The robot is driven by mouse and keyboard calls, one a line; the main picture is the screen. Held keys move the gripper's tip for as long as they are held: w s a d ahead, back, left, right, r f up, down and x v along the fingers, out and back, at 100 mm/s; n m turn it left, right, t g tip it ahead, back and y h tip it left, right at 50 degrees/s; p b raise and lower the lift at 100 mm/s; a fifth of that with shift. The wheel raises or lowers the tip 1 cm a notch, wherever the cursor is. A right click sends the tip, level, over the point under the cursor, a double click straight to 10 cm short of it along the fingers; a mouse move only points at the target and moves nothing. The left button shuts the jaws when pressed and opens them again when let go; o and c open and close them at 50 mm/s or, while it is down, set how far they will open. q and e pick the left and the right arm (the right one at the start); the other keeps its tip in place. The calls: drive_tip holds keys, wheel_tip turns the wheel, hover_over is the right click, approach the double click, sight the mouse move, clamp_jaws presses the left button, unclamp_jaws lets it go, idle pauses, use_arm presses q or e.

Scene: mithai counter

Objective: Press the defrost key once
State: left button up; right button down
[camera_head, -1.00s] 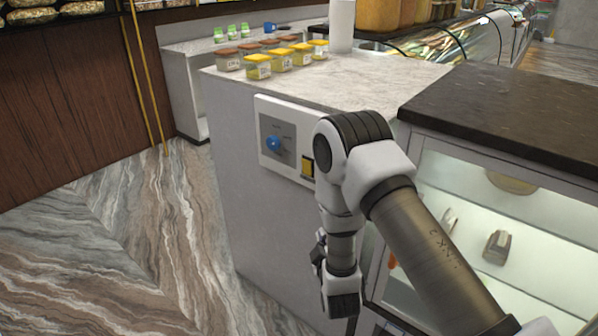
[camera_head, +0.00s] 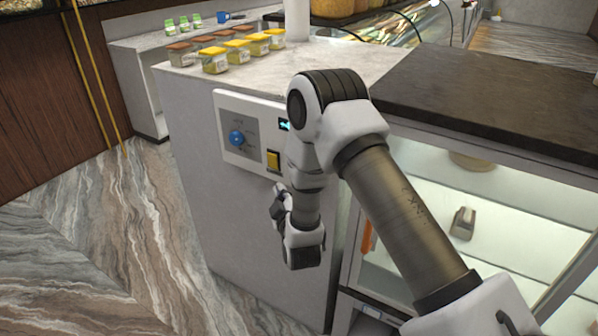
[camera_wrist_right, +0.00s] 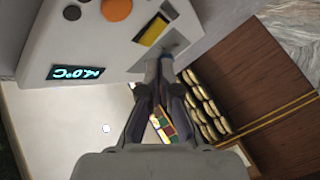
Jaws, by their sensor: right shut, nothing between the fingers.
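A white control panel (camera_head: 225,135) is set in the counter's grey side. It carries a blue knob (camera_head: 236,138), a yellow rectangular key (camera_head: 273,160) and a lit display (camera_head: 284,125) partly behind my right arm. Labels are too small to read, so I cannot tell which control is the defrost key. In the right wrist view the panel is upside down, with the yellow key (camera_wrist_right: 155,28), an orange round button (camera_wrist_right: 117,8) and the display (camera_wrist_right: 77,73). My right gripper (camera_wrist_right: 166,60) is shut and empty, its tips just beside the yellow key; contact cannot be told. My left gripper is out of view.
Jars with yellow and brown lids (camera_head: 238,47) stand on the marble counter top (camera_head: 345,65). A glass-fronted display case (camera_head: 500,200) with a dark top (camera_head: 480,95) stands on the right. The marble floor (camera_head: 110,240) at left is clear.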

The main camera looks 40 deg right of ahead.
drive_tip(key=w+d, duration=0.2)
drive_tip(key=d, duration=0.3)
drive_tip(key=shift+w+d+p, duration=0.2)
drive_tip(key=shift+d+p, duration=0.05)
drive_tip(key=shift+p, duration=0.15)
drive_tip(key=shift+f, duration=0.1)
idle(0.9)
drive_tip(key=shift+w+d, duration=0.15)
drive_tip(key=shift+d, duration=0.25)
drive_tip(key=shift+w+d+p, duration=0.15)
drive_tip(key=shift+d+p, duration=0.15)
drive_tip(key=shift+d, duration=0.05)
idle(0.5)
idle(0.4)
drive_tip(key=shift+s+a, duration=0.35)
drive_tip(key=shift+a, duration=0.4)
drive_tip(key=shift+a, duration=0.1)
